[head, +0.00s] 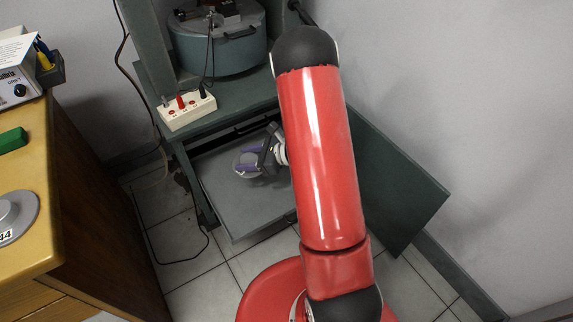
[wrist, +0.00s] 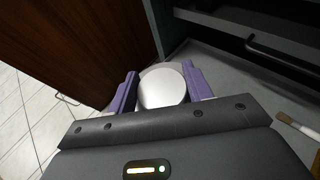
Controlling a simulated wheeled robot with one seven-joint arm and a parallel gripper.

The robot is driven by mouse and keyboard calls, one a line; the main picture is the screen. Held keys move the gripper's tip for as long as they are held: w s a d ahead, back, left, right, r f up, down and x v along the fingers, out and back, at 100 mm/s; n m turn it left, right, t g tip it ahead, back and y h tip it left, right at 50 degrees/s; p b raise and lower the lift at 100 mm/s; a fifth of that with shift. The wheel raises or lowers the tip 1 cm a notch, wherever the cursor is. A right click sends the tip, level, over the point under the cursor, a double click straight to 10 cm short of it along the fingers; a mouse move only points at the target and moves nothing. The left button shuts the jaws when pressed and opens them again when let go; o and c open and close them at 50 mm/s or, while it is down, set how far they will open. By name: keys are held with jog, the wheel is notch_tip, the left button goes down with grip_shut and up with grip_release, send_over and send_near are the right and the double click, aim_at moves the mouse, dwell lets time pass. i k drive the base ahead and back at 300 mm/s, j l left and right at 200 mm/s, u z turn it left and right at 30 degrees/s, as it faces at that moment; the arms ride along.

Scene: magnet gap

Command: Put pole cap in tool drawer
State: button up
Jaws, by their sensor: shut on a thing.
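My gripper (head: 250,162), with purple fingers, is shut on the pole cap (head: 241,166), a round grey metal disc. In the wrist view the pole cap (wrist: 163,88) sits between the two purple fingers of my gripper (wrist: 163,92). The tool drawer (head: 248,212) is pulled out below the green bench, a shallow grey tray. The held cap appears over its left part. I cannot tell whether the cap touches the drawer floor. My red arm hides the drawer's right side.
A green panel (head: 395,185) stands out at the right. A brush (wrist: 290,122) lies at the right in the wrist view. A wooden desk (head: 75,200) at the left carries another grey disc (head: 14,214) and a green block (head: 12,140). A white terminal box (head: 187,109) sits on the bench.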

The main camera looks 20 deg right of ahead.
aim_at(239, 211)
jog(key=j+z, duration=0.3)
jog(key=j, duration=0.15)
jog(key=k+j+z, duration=0.25)
jog(key=j, duration=0.2)
jog(key=j+z, duration=0.3)
jog(key=j, duration=0.15)
jog(key=k+j, duration=0.1)
jog(key=j, duration=0.2)
jog(key=k+j, duration=0.25)
jog(key=j, duration=0.3)
